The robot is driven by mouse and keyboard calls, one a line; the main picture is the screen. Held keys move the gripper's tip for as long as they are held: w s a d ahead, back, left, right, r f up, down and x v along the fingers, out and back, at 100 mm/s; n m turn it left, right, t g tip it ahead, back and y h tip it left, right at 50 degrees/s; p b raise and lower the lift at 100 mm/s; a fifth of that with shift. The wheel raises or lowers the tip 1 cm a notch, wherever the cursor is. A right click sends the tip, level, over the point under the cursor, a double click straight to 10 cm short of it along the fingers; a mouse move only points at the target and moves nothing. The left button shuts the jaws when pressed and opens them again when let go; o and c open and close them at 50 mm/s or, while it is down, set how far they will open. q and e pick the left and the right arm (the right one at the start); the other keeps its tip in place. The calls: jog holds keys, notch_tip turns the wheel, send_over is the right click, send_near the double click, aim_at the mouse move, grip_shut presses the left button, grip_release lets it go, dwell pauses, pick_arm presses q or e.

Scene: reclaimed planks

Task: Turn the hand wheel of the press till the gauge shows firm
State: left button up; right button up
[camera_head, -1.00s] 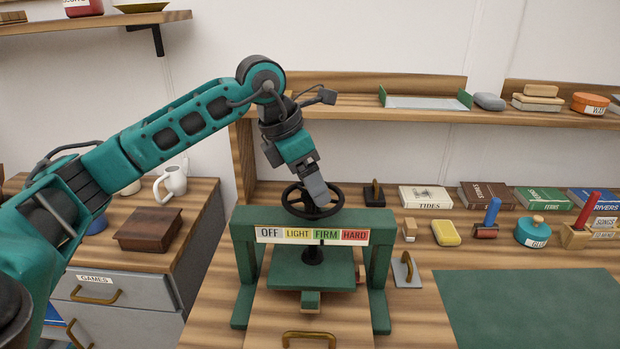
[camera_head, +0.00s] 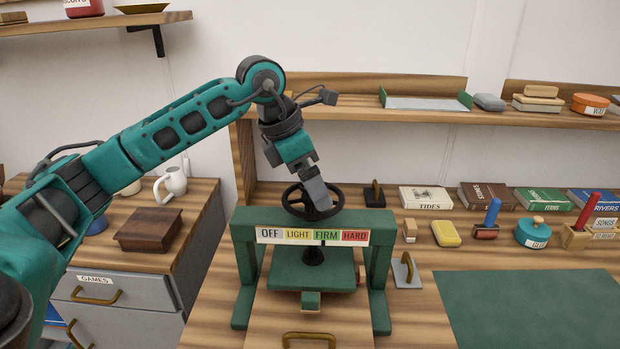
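The green press stands on the bench in the middle, with its dark hand wheel (camera_head: 291,200) on top. Its gauge strip (camera_head: 312,236) on the crossbeam reads OFF, LIGHT, FIRM and HARD; I cannot make out a pointer on it. The green pressing plate (camera_head: 285,275) hangs under the beam on a dark screw (camera_head: 313,257). My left gripper (camera_head: 323,206) points down at the wheel, its grey fingers over the hub and near rim. The fingers overlap in this view, so whether they grip the wheel is hidden. My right gripper is not in view.
A wooden drawer front with a brass handle (camera_head: 309,336) is below the press. A grey plate with a handle (camera_head: 406,270), a yellow block (camera_head: 446,233) and stamps stand to the right. A green mat (camera_head: 530,310) lies clear at the right. A shelf (camera_head: 350,107) runs behind.

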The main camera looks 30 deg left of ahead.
pick_arm(q)
jog(key=p+v, duration=0.1)
jog(key=v, duration=1.2)
dwell(1.4)
